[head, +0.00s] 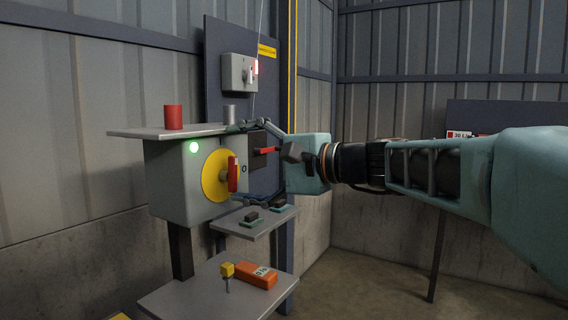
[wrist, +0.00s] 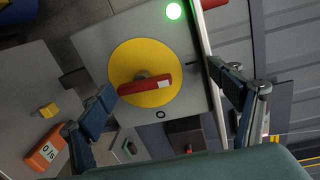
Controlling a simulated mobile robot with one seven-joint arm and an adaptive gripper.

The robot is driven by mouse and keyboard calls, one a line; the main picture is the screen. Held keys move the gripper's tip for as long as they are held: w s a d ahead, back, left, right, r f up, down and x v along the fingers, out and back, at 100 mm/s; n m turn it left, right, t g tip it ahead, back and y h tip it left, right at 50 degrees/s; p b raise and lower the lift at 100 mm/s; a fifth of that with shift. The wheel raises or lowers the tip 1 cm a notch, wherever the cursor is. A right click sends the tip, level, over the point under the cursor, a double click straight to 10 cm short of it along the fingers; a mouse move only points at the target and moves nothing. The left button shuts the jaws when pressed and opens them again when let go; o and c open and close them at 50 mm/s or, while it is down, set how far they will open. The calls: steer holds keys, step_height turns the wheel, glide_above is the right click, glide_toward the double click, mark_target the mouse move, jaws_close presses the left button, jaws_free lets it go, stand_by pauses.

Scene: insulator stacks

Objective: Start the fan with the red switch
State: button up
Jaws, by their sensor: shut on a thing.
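The red switch (head: 233,174) is a red handle on a yellow disc on the front of a grey box (head: 172,180); the handle stands about upright in the head view. In the wrist view the switch (wrist: 146,84) lies nearly across the disc, with a "0" mark beside the disc. My gripper (head: 238,163) is at the box front with its fingers wide apart around the handle. In the wrist view one finger is at the handle's end and the other is by the plate edge. Exact contact is hard to see. No fan is recognizable.
A green lamp (head: 194,147) glows on the box. A plate (head: 140,131) above carries a red cylinder (head: 173,117) and a grey one (head: 229,112). A lower shelf (head: 170,301) holds an orange block (head: 256,275) and a yellow-headed piece (head: 227,270). Another switch box (head: 239,73) hangs behind.

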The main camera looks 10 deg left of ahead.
steer(key=b+v, duration=0.2)
steer(key=v, duration=1)
steer(key=shift+s+r, duration=0.4)
steer(key=shift+s, duration=0.1)
steer(key=shift+d, duration=0.1)
stand_by(0.5)
